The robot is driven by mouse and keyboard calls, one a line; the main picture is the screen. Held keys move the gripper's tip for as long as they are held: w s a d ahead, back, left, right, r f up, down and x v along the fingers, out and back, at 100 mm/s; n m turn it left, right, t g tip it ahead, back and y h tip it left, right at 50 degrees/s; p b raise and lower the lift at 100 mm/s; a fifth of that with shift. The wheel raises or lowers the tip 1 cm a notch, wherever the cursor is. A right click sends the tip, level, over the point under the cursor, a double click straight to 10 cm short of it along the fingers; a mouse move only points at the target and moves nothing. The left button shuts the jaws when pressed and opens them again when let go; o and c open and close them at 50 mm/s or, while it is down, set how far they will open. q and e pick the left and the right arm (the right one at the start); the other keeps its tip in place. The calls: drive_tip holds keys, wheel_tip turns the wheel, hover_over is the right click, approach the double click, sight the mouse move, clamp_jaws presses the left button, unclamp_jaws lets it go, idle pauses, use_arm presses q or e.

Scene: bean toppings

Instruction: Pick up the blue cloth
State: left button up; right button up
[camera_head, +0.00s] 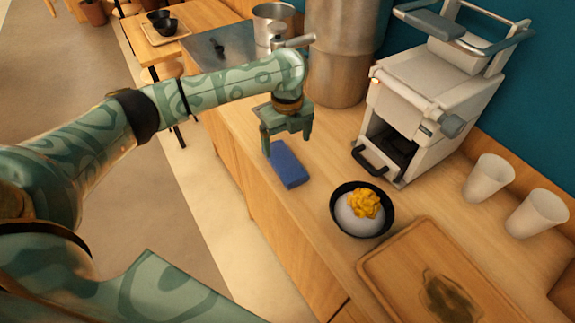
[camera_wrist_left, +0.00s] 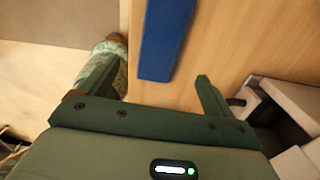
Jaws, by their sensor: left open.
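The blue cloth (camera_head: 288,166) is a flat, folded rectangle lying on the wooden counter near its front edge. My left gripper (camera_head: 287,145) is open and points down at the cloth's far end, with nothing held between its fingers. In the left wrist view the cloth (camera_wrist_left: 166,38) runs down from the top edge, and its near end lies ahead of the gap between the two fingers. The left gripper (camera_wrist_left: 155,85) shows there with its fingers spread wide. I cannot tell the exact height of the fingertips above the counter. My right gripper is not in view.
A black bowl (camera_head: 377,231) with white and yellow food stands right of the cloth. A wooden tray (camera_head: 385,262) is at the front right. A white machine (camera_head: 425,100) and metal containers (camera_head: 338,60) stand behind. Two white cups (camera_head: 490,180) are at right. Counter around the cloth is clear.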

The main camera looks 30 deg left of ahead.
sight(287, 163)
use_arm(q)
wheel_tip(287, 163, down, 2)
drive_tip(key=shift+f, duration=0.2)
drive_tip(key=shift+w+d+f+b, duration=0.1)
drive_tip(key=shift+f+b, duration=0.35)
drive_tip(key=shift+f, duration=0.1)
wheel_tip(287, 163, down, 5)
drive_tip(key=b, duration=0.2)
drive_tip(key=shift+f+b, duration=0.15)
drive_tip(key=shift+b, duration=0.25)
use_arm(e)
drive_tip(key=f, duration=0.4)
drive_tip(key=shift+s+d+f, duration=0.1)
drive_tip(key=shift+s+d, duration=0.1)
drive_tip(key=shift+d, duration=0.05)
use_arm(q)
drive_tip(key=c, duration=1.1)
